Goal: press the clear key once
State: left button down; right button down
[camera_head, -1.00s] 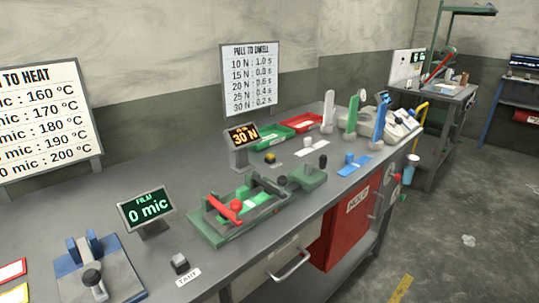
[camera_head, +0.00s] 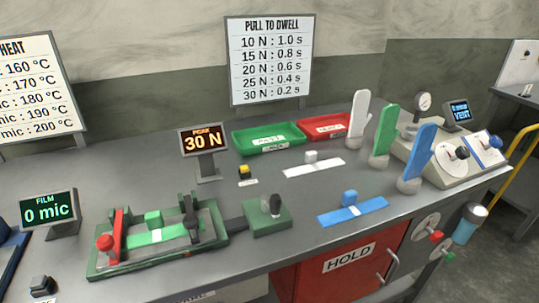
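A small black block with a yellow top (camera_head: 245,171) stands on the bench in front of the peak display (camera_head: 203,142), which reads 30 N. It looks like a key, with a small pale label by it too small to read, so I cannot confirm it is the clear key. Another dark key with a grey top (camera_head: 42,284) sits at the lower left, below the film display (camera_head: 48,211) that reads 0 mic. Neither of my grippers is in view.
A green pull fixture (camera_head: 160,238) with a red lever lies in front. A green tray (camera_head: 268,138) and red tray (camera_head: 324,125) stand behind. White, green and blue upright forms (camera_head: 417,155) stand at right, near a control console (camera_head: 462,158). Bench around the yellow-topped block is mostly clear.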

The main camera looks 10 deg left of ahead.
aim_at(245, 168)
jog(key=i+l+u, duration=0.1)
jog(key=l, duration=0.35)
jog(key=i+l+u, duration=0.15)
jog(key=l, duration=0.3)
jog(key=i+l+u, duration=0.1)
jog(key=l, duration=0.4)
jog(key=i+l+u, duration=0.1)
jog(key=l, duration=0.4)
